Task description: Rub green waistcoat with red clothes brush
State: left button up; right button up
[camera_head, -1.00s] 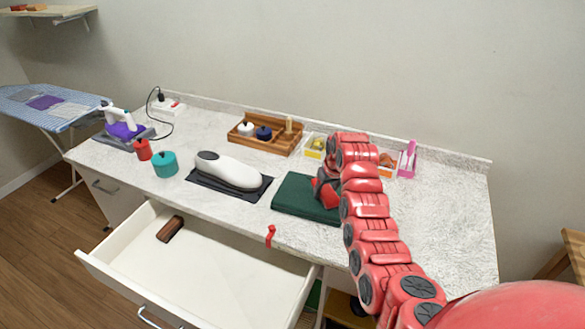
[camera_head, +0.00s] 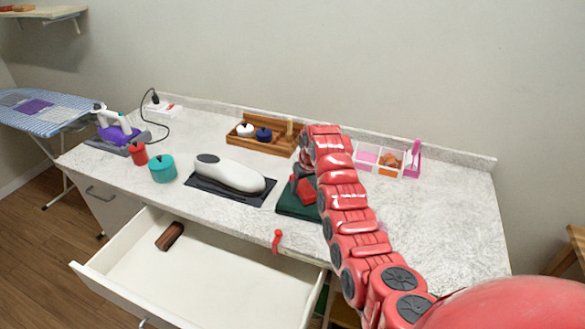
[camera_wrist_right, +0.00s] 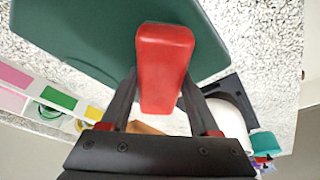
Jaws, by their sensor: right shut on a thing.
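The green waistcoat (camera_head: 292,204) lies folded flat on the counter, with its right part hidden behind my right arm. It also shows in the right wrist view (camera_wrist_right: 85,32). My right gripper (camera_head: 304,180) is over the waistcoat. In the right wrist view, my gripper (camera_wrist_right: 165,92) is shut on the red clothes brush (camera_wrist_right: 165,62), one finger on each side of it. The brush overlaps the edge of the waistcoat there; I cannot tell whether they touch. My left gripper is not in view.
A white handheld device (camera_head: 230,174) rests on a dark mat left of the waistcoat. A wooden tray (camera_head: 264,145) and divided box (camera_head: 364,168) stand behind. A drawer (camera_head: 205,275) is open in front, holding a brown block (camera_head: 170,236). The counter's right side is clear.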

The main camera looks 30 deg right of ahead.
jog(key=shift+w+a, duration=0.6)
jog(key=shift+a, duration=0.05)
jog(key=shift+d+r, duration=0.1)
jog(key=shift+r, duration=3.95)
